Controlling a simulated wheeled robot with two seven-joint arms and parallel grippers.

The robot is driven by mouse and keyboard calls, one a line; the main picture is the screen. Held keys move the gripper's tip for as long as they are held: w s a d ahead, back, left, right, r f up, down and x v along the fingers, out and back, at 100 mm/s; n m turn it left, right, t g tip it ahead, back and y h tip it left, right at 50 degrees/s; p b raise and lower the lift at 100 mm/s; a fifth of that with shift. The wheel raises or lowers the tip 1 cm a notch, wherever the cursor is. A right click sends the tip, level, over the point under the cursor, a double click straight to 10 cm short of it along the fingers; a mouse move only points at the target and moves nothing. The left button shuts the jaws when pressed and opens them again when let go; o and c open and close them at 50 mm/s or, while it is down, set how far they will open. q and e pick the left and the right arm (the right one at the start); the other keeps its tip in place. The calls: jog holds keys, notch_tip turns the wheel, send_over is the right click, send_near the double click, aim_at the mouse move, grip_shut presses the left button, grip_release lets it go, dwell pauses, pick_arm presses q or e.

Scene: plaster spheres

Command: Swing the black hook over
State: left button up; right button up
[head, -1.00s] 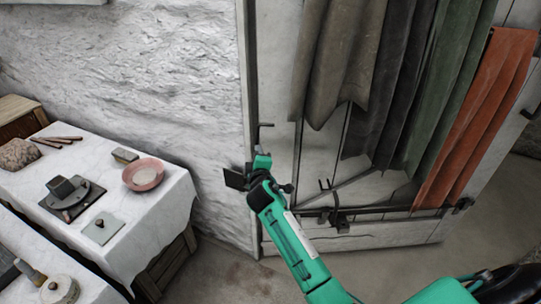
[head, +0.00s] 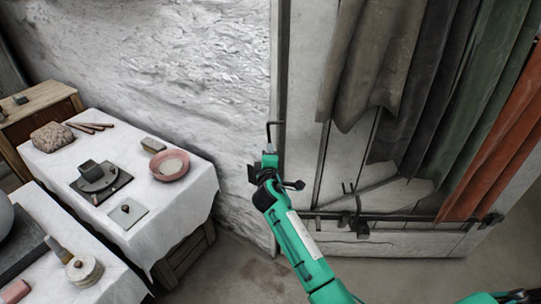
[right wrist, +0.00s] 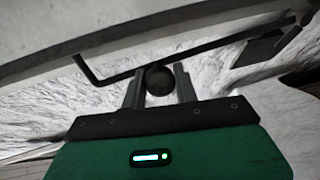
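In the right wrist view the hook (right wrist: 110,77) is a dark rod, bent at the left and running behind the fingers towards the upper right. My left gripper is out of view.
A black plate (head: 252,173) is beside the gripper at the wall. The white door (head: 400,243) carries a dark latch bar (head: 395,217) and hanging cloths (head: 375,60). A cloth-covered table (head: 150,225) with a pink bowl (head: 169,165) stands left. Floor is clear between them.

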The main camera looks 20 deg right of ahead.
jog(key=o, duration=0.4)
jog(key=shift+w+a, duration=0.1)
jog(key=shift+a, duration=0.1)
jog(key=shift+c, duration=0.2)
jog(key=shift+s, duration=0.4)
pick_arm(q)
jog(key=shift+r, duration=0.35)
pick_arm(e)
jog(key=v, duration=1.3)
jog(key=shift+a, duration=0.15)
jog(key=shift+r, duration=0.1)
